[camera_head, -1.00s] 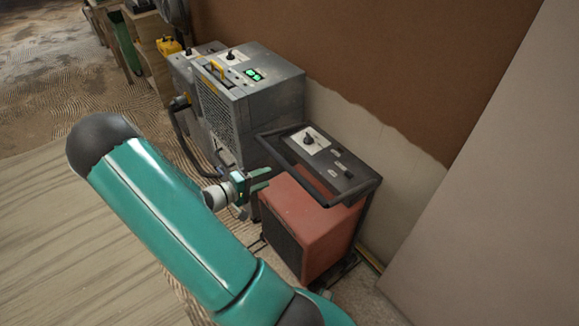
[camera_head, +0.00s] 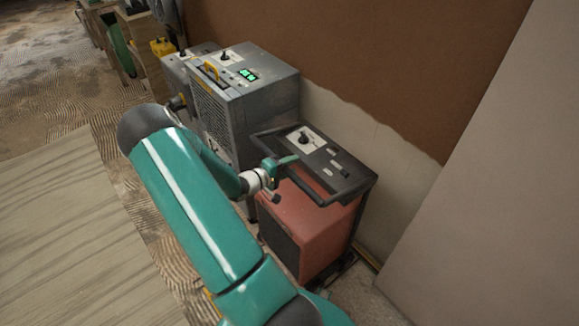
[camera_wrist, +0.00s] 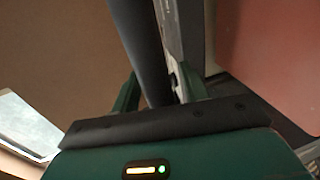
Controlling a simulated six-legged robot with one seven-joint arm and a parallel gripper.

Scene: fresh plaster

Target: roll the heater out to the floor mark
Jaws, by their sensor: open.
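The heater (camera_head: 310,222) is a red box with a black tubular handle frame (camera_head: 308,192) and a dark control panel with a knob on top. It stands upright by the wall, right of centre in the head view. My gripper (camera_head: 286,166) is open at the left side of the handle frame. In the wrist view, a dark bar (camera_wrist: 142,45) of the handle passes between the two open fingers (camera_wrist: 158,92), and part of the red body (camera_wrist: 275,50) shows at right. I cannot make out a floor mark.
A grey machine (camera_head: 248,105) with a green display stands directly behind the heater. A pale panel (camera_head: 490,170) leans close on its right. A thin yellow strip (camera_head: 369,259) lies by the wall. A wooden board (camera_head: 75,235) covers open floor at left.

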